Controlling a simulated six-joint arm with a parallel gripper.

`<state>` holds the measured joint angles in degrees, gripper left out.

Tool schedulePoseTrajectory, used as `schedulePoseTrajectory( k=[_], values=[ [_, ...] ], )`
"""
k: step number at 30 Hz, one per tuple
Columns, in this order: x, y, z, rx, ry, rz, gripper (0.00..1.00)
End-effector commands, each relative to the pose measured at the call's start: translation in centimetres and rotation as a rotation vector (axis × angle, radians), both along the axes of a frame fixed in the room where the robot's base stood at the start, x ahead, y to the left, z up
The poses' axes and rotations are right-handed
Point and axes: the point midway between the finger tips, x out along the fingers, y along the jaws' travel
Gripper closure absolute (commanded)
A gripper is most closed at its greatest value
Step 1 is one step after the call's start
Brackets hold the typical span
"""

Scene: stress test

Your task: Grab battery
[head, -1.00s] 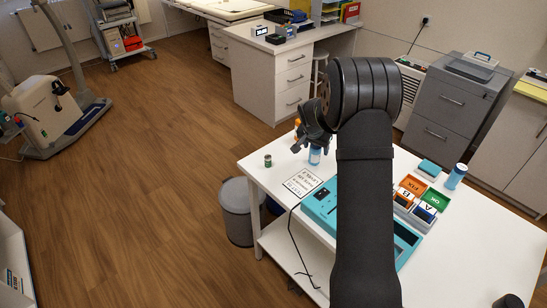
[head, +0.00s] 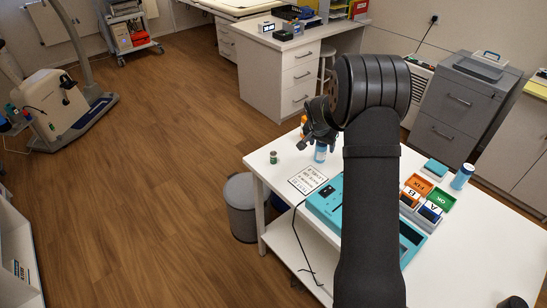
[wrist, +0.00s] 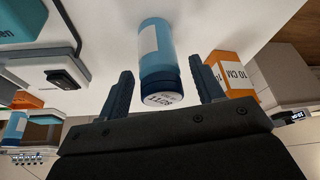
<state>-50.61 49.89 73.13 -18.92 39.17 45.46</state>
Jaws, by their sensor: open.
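No object is plainly marked as a battery. A blue cylinder (wrist: 157,55) with a pale label and a dark blue, printed end lies in the gap ahead of my gripper (wrist: 163,82) in the wrist view. My gripper is open, with one finger on each side of it and bare space beside both. I cannot tell how deep it sits between the fingers. In the head view the blue cylinder (head: 320,153) stands on the white table, just under my gripper (head: 314,138).
An orange box (wrist: 232,72) is close beside the right finger in the wrist view. On the table (head: 480,235) are a printed card (head: 308,180), a teal device (head: 325,205), orange and green trays (head: 440,199) and another blue cylinder (head: 462,176). A grey bin (head: 241,205) stands left.

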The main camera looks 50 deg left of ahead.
Motion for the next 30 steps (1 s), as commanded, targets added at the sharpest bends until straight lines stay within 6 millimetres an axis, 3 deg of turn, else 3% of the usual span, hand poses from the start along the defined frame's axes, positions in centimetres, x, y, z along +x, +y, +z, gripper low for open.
schedulePoseTrajectory(
  k=[5, 7, 17, 23, 30],
  values=[
    [0.0, 0.0, 0.0, 0.000, 0.000, 0.000, 0.39],
    [0.0, 0.0, 0.0, 0.000, 0.000, 0.000, 0.51],
    [0.0, 0.0, 0.6, 0.002, -0.001, -0.001, 0.51],
    [0.1, 0.1, 5.6, 0.005, -0.005, -0.001, 0.51],
    [0.1, 0.1, 15.2, 0.008, -0.006, 0.000, 0.51]
  ],
)
